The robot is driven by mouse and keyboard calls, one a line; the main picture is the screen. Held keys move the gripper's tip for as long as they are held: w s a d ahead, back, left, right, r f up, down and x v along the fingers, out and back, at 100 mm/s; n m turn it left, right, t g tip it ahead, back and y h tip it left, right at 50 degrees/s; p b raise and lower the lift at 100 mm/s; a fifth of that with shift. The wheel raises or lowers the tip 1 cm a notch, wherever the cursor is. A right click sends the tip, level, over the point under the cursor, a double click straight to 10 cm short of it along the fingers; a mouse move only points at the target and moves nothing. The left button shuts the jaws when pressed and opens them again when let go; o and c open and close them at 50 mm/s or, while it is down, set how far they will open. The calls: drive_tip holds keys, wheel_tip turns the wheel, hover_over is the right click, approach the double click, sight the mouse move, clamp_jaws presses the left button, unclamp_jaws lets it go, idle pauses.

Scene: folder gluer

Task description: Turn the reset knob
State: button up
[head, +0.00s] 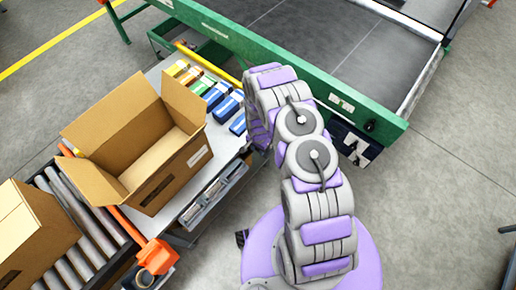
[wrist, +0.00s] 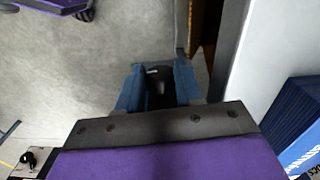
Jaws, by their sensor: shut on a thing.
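In the wrist view, the blue fingers of my gripper (wrist: 159,92) are closed on a small dark thing with a pale mark. It looks like the reset knob (wrist: 158,86); the fingers and shadow hide much of it, and I cannot tell how far it is turned. In the head view, my arm reaches up to the green machine frame (head: 395,112) and bends down beside the white table (head: 222,148). My gripper and the held knob are hidden behind the arm there.
Blue cartons (wrist: 298,125) stand close on the right in the wrist view. An open cardboard box (head: 165,170) and small coloured cartons (head: 188,75) sit on the table. A dark control box (head: 349,143) hangs on the green frame.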

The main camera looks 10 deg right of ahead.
drive_tip(key=shift+w+a+f+g+h+b, duration=0.1)
drive_tip(key=shift+w+g+h+b, duration=0.2)
drive_tip(key=shift+b, duration=0.2)
drive_tip(key=shift+c, duration=0.3)
drive_tip(key=shift+s, duration=0.1)
drive_tip(key=o, duration=0.7)
drive_tip(key=shift+a, duration=0.1)
drive_tip(key=shift+w+a+r+p, duration=0.3)
drive_tip(key=shift+r+p, duration=0.3)
drive_tip(key=shift+r, duration=2.3)
drive_tip(key=shift+w+a+r+p, duration=0.15)
drive_tip(key=shift+w+r+p, duration=0.35)
drive_tip(key=shift+r, duration=2.35)
drive_tip(key=shift+w+a+r+p, duration=0.2)
drive_tip(key=shift+r+p, duration=0.55)
drive_tip(key=shift+r, duration=2.15)
drive_tip(key=shift+o, duration=0.5)
